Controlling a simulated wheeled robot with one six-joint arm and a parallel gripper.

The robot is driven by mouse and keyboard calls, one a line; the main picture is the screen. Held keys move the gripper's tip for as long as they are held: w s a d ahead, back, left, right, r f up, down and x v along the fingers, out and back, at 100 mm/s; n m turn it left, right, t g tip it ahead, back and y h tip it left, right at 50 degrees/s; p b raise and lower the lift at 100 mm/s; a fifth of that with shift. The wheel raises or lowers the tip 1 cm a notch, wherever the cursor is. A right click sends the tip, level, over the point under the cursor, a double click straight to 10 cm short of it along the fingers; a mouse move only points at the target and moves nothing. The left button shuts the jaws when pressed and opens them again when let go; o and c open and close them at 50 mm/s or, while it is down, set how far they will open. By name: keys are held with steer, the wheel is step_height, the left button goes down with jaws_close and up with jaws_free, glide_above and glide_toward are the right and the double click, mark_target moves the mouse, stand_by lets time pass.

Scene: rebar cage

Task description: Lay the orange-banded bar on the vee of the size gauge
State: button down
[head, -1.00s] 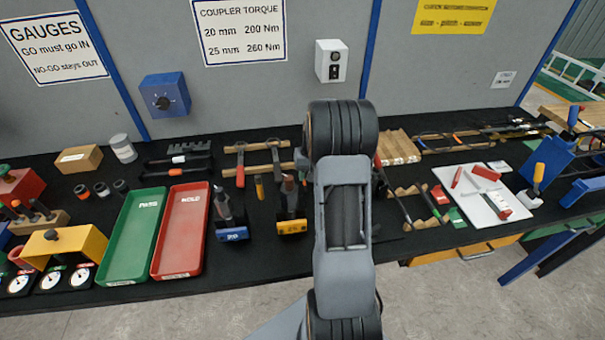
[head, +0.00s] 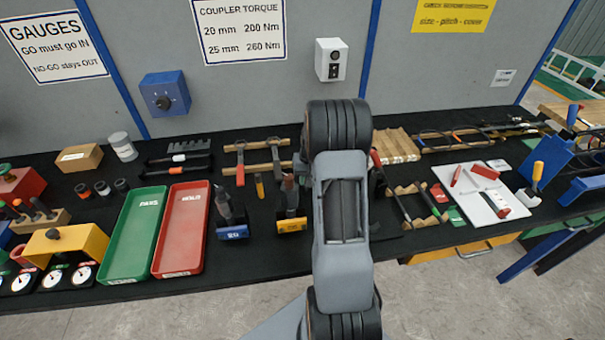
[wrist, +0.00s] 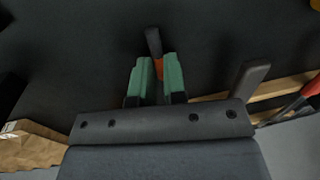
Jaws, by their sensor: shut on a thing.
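In the wrist view my gripper (wrist: 157,80) is shut, its two green fingers on a dark bar with an orange band (wrist: 159,69). The bar's dark end sticks out beyond the fingertips; the rest is hidden between and behind them. Dark bench surface shows past the bar. In the head view my arm hides the gripper and the bar. A dark notched block (head: 188,145) stands at the back of the bench, left of my arm. I cannot tell whether it is the size gauge; no vee shows clearly.
A green tray (head: 137,232) and a red tray (head: 181,230) lie left on the bench. Two tools with blue and yellow bases stand nearer my arm. Wooden supports (head: 415,203) and a white board (head: 481,203) lie right.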

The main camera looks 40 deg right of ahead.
step_height(320, 180, up, 10)
steer(key=b, duration=0.1)
stand_by(0.5)
